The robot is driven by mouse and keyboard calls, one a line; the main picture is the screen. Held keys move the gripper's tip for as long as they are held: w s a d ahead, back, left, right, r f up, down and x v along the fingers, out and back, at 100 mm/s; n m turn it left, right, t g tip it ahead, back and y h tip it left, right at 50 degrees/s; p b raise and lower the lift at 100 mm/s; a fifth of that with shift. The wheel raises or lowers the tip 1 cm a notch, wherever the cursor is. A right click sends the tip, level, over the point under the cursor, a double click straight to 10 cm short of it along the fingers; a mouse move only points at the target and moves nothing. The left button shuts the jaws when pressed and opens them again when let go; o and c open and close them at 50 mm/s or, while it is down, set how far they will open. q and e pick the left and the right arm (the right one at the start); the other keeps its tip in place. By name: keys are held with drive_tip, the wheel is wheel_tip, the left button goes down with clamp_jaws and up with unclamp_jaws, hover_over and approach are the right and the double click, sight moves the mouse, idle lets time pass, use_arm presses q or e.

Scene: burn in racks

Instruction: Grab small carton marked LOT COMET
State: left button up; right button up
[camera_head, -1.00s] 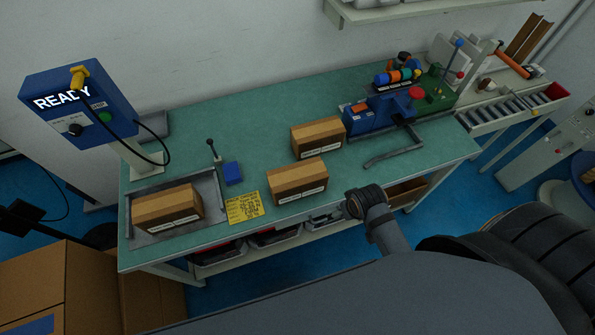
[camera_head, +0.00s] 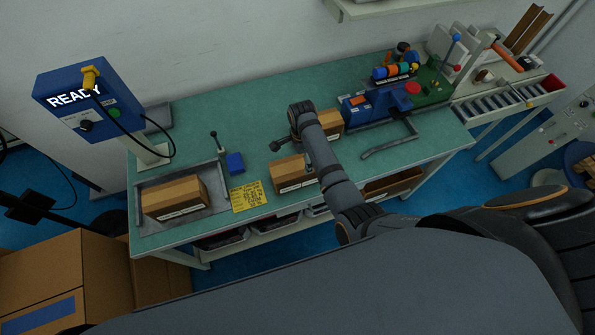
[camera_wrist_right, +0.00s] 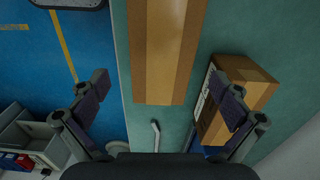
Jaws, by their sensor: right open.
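Three small brown cartons with white labels are on the green bench; the lettering is too small to read, so I cannot tell which is LOT COMET. One carton (camera_head: 175,198) lies in the grey tray at the left. A front carton (camera_head: 290,175) and a rear carton (camera_head: 330,122) are at mid-bench, both partly covered by my right arm. In the right wrist view my right gripper (camera_wrist_right: 167,95) is open and empty, with the front carton (camera_wrist_right: 166,50) between its fingers in the picture. The rear carton (camera_wrist_right: 240,98) is partly behind the right-hand finger. My left gripper is not visible.
A blue READY box (camera_head: 85,103) stands at the bench's left end. A yellow note (camera_head: 248,196) and a small blue block (camera_head: 235,163) lie between the tray and the front carton. A blue fixture (camera_head: 372,112) with a lever stands to the right. Bare bench lies behind the cartons.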

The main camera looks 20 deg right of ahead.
sight(299, 164)
drive_tip(key=shift+w+a+m, duration=0.25)
drive_tip(key=shift+a+m, duration=0.05)
wheel_tip(299, 164, down, 5)
drive_tip(key=shift+s+f+b, duration=0.1)
drive_tip(key=shift+s+b, duration=0.05)
drive_tip(key=shift+b, duration=0.55)
drive_tip(key=shift+f, duration=0.1)
drive_tip(key=f+b, duration=0.1)
drive_tip(key=b, duration=0.1)
drive_tip(key=f+b, duration=0.4)
drive_tip(key=shift+a+f, duration=0.25)
drive_tip(key=shift+r, duration=0.2)
drive_tip(key=shift+c, duration=0.4)
drive_tip(key=c, duration=1.4)
drive_tip(key=shift+c, duration=1)
